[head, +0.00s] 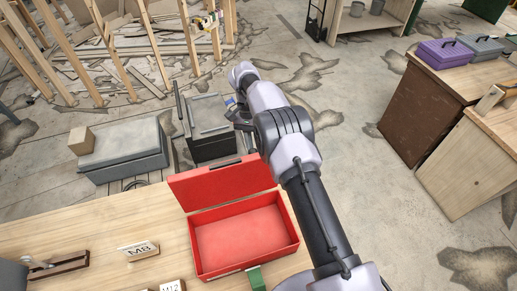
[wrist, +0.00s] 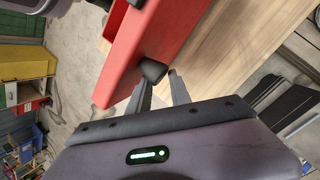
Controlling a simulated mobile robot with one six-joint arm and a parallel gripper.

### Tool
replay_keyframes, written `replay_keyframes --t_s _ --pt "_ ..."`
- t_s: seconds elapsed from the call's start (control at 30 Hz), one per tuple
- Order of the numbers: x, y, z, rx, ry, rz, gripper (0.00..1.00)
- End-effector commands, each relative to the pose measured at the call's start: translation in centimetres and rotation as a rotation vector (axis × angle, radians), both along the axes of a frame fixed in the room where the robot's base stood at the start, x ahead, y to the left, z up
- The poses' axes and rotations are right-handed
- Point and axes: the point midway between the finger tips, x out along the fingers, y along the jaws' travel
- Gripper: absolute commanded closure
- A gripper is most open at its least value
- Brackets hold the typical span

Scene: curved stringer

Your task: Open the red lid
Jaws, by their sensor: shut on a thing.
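The red box (head: 296,236) sits on the wooden bench in the head view, its inside bare and showing. Its red lid (head: 222,184) stands raised at the back edge, tilted up from the box. The lid also shows in the wrist view (wrist: 140,45), with a dark handle (wrist: 152,70) on its edge. My gripper (wrist: 160,80) is at this handle, its two fingers shut on it. In the head view my arm reaches past the right of the box, and the fingertips are hard to make out behind the lid.
A green block (head: 256,277) is at the box's front. A sign marked M8 (head: 138,250) stands left on the bench (head: 90,225). A black case (head: 210,148) and a grey case (head: 125,155) are behind the bench. Wooden cabinets (head: 425,115) stand at right.

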Motion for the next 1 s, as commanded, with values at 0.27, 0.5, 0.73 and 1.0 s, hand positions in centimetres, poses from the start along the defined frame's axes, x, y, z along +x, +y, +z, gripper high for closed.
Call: replay_keyframes --t_s 0.27,0.5,0.73,1.0 --pt "-0.54 0.81 -0.25 0.010 0.015 -0.002 0.66" --pt "-0.42 0.74 -0.09 0.011 0.011 -0.004 0.50" --pt "-0.32 0.64 0.01 0.011 0.008 -0.003 0.50" --pt "-0.25 0.56 0.04 0.010 0.006 -0.003 0.50"
